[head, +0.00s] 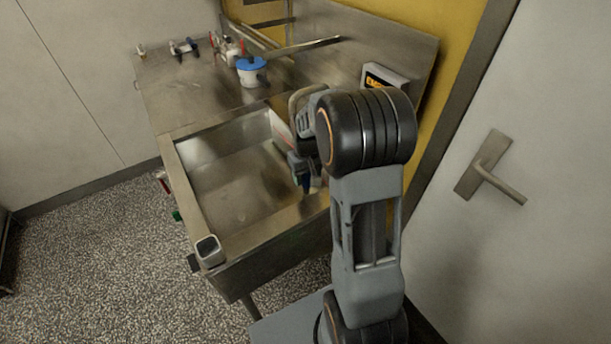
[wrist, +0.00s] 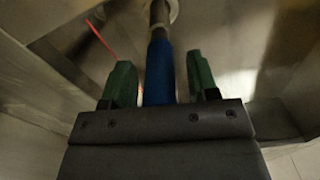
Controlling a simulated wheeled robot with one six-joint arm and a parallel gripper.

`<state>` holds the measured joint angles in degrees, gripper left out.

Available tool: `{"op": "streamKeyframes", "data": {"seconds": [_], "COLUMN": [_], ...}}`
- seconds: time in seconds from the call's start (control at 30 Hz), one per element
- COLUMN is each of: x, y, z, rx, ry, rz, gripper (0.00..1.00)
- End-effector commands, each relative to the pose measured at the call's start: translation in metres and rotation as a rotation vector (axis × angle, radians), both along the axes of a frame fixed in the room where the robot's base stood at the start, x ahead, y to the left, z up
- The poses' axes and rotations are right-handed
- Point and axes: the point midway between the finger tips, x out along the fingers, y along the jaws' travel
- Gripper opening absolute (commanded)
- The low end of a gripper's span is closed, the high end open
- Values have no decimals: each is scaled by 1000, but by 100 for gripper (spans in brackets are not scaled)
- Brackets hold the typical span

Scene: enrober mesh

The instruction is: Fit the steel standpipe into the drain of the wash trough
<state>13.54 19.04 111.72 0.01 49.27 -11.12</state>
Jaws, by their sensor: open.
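The steel standpipe (wrist: 159,14) has a blue sleeve (wrist: 160,72) and shows in the wrist view. Its far end meets a pale round ring (wrist: 172,9), which looks like the drain; how deep it sits in it I cannot tell. My gripper (wrist: 158,80) is open, with one green finger on each side of the blue sleeve and a gap visible on both sides. In the head view my gripper (head: 304,180) is low inside the right part of the steel wash trough (head: 190,200). There my arm hides the drain and most of the pipe.
A white tub with a blue lid (head: 252,72) stands on the steel counter behind the trough, near a long flat bar (head: 300,47). A thin red line (wrist: 101,35) shows in the wrist view.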

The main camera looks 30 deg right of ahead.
Motion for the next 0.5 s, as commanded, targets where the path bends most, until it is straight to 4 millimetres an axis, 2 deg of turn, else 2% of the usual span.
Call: {"op": "streamKeyframes", "data": {"seconds": [0.17,0.5], "x": [1,1], "y": [0,0], "z": [17,82], "rx": [-1,-1], "ry": [-3,-5], "rz": [0,0], "gripper": [54,54]}}
